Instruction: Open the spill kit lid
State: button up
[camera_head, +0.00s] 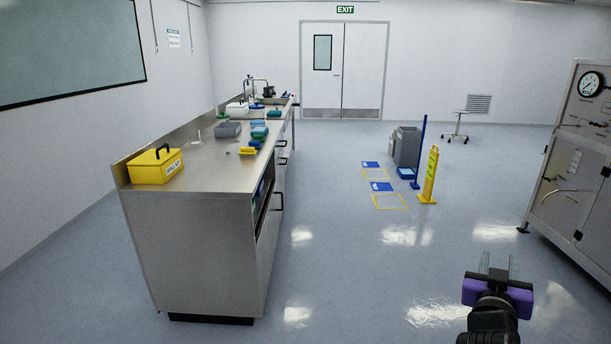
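The spill kit (155,170) is a yellow box with a black handle on its lid and a label on its right side. It sits at the near left end of the steel counter (205,172). Its lid (150,163) looks shut. My gripper (498,264) is at the lower right, over open floor, far from the kit. Its two thin fingers stand apart, with nothing seen between them.
A steel counter stands between my gripper and the left wall, with sponges, boxes and a sink farther back. A grey bin (407,147) and yellow floor sign (430,174) stand mid-room. A gauge panel (577,160) is at right.

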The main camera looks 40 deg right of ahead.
aim_at(158, 157)
jog(key=i+l+u, duration=0.3)
jog(key=i, duration=0.65)
jog(key=i+l+u, duration=0.25)
jog(key=i, duration=0.65)
jog(key=i+l+u, duration=0.3)
jog(key=i+l, duration=0.3)
jog(key=i, duration=0.25)
jog(key=i+l+u, duration=0.25)
jog(key=i+l, duration=0.55)
